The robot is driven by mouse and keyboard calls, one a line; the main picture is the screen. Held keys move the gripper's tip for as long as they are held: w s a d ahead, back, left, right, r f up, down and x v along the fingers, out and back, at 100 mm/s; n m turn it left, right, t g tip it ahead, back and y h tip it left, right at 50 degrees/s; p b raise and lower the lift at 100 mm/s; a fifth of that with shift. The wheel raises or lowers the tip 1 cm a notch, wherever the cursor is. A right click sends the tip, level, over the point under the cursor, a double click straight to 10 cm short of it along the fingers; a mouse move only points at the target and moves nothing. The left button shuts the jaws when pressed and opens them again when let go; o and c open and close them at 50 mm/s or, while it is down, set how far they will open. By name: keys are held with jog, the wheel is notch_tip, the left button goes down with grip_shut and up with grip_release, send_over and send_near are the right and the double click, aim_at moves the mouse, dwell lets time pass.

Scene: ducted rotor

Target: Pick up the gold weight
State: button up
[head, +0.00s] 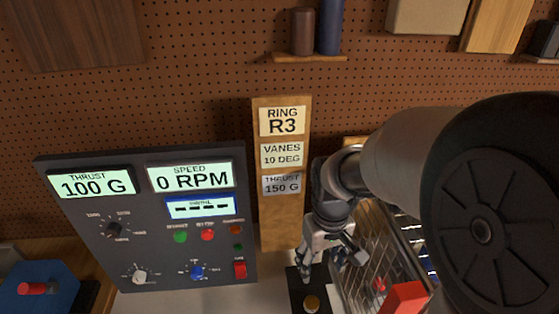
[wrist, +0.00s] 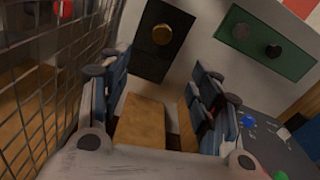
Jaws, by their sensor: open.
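The gold weight (head: 311,303) is a small round knob-like piece on a black plate (head: 296,284) at the bottom of the head view. In the wrist view the gold weight (wrist: 163,34) sits near the top centre on the same black plate (wrist: 150,67). My gripper (head: 330,264) hangs above and behind the plate in the head view, apart from the weight. In the wrist view my gripper (wrist: 160,64) has its fingers spread, with nothing held between them. The weight lies beyond the fingertips there.
A wire cage (head: 376,235) stands close to the right of my gripper. A wooden signboard (head: 283,215) and a dark control panel (head: 150,262) stand at left. A green plate (wrist: 294,67) with dark weights lies beside the black plate. A red block (head: 405,297) is at lower right.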

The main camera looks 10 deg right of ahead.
jog(key=f, duration=0.2)
jog(key=b, duration=0.3)
send_over(312, 303)
jog(key=f, duration=1.1)
jog(key=shift+w+d+f, duration=0.2)
jog(key=shift+w+f, duration=0.05)
jog(key=shift+f, duration=0.05)
jog(key=f, duration=0.2)
jog(key=f+b, duration=0.1)
jog(key=f, duration=0.2)
jog(key=shift+s+a+f, duration=0.15)
jog(key=shift+a, duration=0.05)
jog(key=shift+c, duration=0.5)
jog(key=c, duration=1.2)
jog(key=shift+r, duration=0.2)
